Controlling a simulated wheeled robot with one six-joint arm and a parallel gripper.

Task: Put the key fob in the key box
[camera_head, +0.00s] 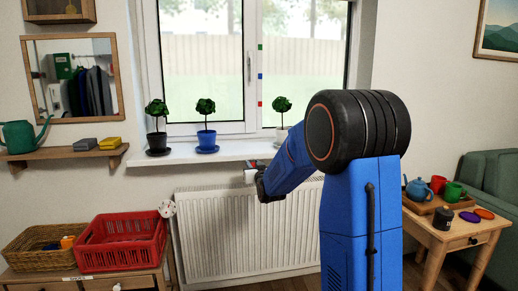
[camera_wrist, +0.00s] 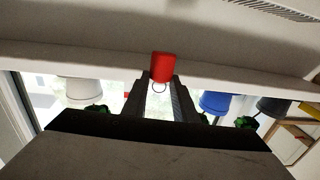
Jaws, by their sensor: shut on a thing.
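A red key fob (camera_wrist: 162,67) with a thin metal ring (camera_wrist: 159,87) is between the fingertips of my gripper (camera_wrist: 160,82) in the wrist view. My gripper is shut on it. In the head view my gripper (camera_head: 254,176) is just below the window sill, in front of the radiator, and the fob is too small there to make out clearly. I cannot identify the key box for sure. A green box (camera_head: 64,66) shows only as a reflection in the mirror (camera_head: 73,78), and a wooden box (camera_head: 60,9) is cut off at the top left.
The sill (camera_head: 170,157) holds plants in black (camera_head: 157,142), blue (camera_head: 207,140) and white (camera_head: 282,133) pots. A red crate (camera_head: 122,242) and a wicker basket (camera_head: 40,250) stand on the left cabinet. A table (camera_head: 440,240) with a teapot (camera_head: 418,189) is at right.

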